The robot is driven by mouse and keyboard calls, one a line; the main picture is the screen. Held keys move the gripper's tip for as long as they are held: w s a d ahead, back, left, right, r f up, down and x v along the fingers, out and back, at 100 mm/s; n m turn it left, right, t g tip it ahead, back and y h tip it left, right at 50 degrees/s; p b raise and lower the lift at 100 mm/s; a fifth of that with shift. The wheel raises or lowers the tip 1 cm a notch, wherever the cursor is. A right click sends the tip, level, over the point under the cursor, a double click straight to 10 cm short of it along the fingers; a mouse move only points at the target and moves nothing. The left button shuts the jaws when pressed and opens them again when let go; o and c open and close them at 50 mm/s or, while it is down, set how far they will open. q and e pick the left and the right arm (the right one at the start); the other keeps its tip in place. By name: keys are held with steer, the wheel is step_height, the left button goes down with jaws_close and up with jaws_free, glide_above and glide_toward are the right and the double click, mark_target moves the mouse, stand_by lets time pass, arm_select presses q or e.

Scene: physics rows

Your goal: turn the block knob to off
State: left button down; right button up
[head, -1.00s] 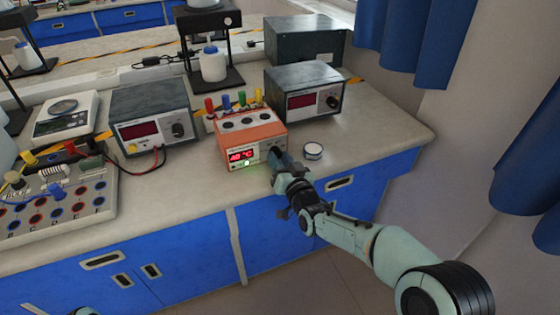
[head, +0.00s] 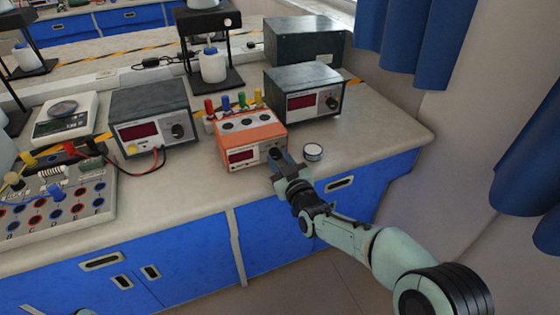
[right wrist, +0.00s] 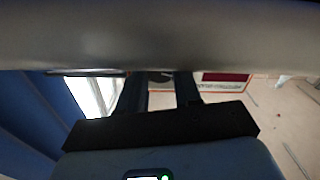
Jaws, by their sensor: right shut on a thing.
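The orange block heater (head: 232,159) stands on the bench with several tubes with coloured caps behind it. Its front display (head: 241,156) is dark red with no lit digits. My right gripper (head: 278,160) is at the right end of the block's front face and shut on the knob, which it mostly hides in the head view. In the right wrist view, the two fingers (right wrist: 160,88) stand on either side of a dark round part, the knob (right wrist: 160,76), with the block's dark red display beside it.
Dark power supplies (head: 305,78) and (head: 150,105) stand on both sides of the block. A circuit board (head: 60,210) lies at left.

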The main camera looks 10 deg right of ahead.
stand_by(0.3)
steer(key=o, duration=0.8)
steer(key=shift+c, duration=0.2)
arm_select(q)
steer(key=shift+t, duration=0.7)
steer(key=w+r, duration=0.1)
steer(key=w+r+p, duration=0.1)
steer(key=w+r, duration=0.1)
steer(key=shift+w+d+p, duration=0.25)
steer(key=shift+w+p, duration=0.05)
steer(key=shift+p, duration=0.1)
arm_select(e)
steer(key=v, duration=1.3)
steer(key=shift+s, duration=0.2)
